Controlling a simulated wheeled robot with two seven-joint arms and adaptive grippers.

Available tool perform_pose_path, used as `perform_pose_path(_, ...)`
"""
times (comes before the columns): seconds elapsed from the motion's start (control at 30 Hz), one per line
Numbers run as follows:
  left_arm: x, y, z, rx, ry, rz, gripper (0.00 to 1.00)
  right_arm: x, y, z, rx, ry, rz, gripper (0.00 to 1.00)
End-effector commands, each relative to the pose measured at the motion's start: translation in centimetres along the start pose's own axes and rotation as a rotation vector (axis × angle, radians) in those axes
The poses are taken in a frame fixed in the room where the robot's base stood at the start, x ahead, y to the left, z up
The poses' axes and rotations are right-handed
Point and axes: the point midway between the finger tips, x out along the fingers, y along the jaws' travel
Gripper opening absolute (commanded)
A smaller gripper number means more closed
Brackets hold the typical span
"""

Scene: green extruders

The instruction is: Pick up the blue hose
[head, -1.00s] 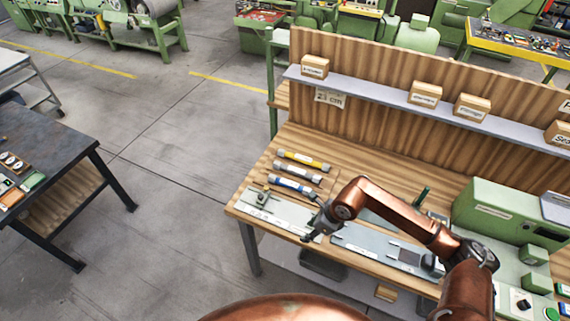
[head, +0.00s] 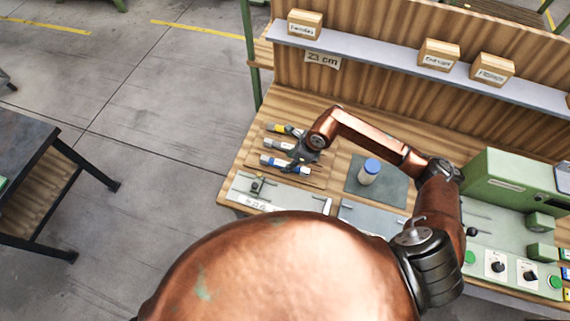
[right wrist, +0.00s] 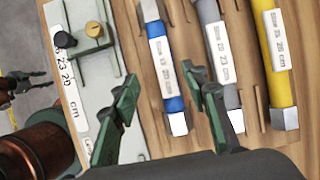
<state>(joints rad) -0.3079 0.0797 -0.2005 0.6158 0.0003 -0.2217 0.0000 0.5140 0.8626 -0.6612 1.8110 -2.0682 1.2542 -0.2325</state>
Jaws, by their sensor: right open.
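The blue hose (head: 279,162) lies on the wooden bench, nearest the front in a row of three. It has a white label and a silver end. The grey hose (head: 277,146) and the yellow hose (head: 280,128) lie behind it. My right gripper (head: 301,157) is open and empty at the right ends of the hoses. In the right wrist view the blue hose (right wrist: 165,65) shows between the spread green fingers of my right gripper (right wrist: 160,72); their height above it is unclear. What looks like my left gripper (right wrist: 25,82) shows small at the left edge there.
A metal measuring plate with a clamp (head: 257,187) lies in front of the hoses. Thin wooden strips separate the hoses. A blue-capped jar (head: 369,172) stands on a dark mat to the right. A shelf (head: 410,68) with small boxes runs behind.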

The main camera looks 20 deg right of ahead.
Motion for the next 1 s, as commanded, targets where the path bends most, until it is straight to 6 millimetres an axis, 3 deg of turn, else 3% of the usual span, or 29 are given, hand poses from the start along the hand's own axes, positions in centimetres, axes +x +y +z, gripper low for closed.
perform_pose_path(0.17,-1.0,-0.1,0.8,-0.002,-0.008,-0.001,0.40,2.8,-0.1,0.4,0.004,0.001,0.005,0.41)
perform_pose_path(0.3,-1.0,-0.3,-1.2,0.003,0.014,-0.002,0.40,4.3,-0.1,0.3,0.002,0.002,0.004,0.41)
perform_pose_path(0.4,-1.0,-0.3,-2.4,0.005,0.030,-0.003,0.40,4.6,-0.2,0.3,0.001,0.002,0.002,0.41)
perform_pose_path(0.57,-1.0,-0.3,-2.2,0.004,0.028,-0.003,0.40,4.6,-0.2,0.3,0.001,0.002,0.002,0.41)
perform_pose_path(1.0,-1.0,-0.2,-0.6,0.001,0.007,-0.002,0.40,4.5,-0.2,0.3,0.001,0.002,0.001,0.12)
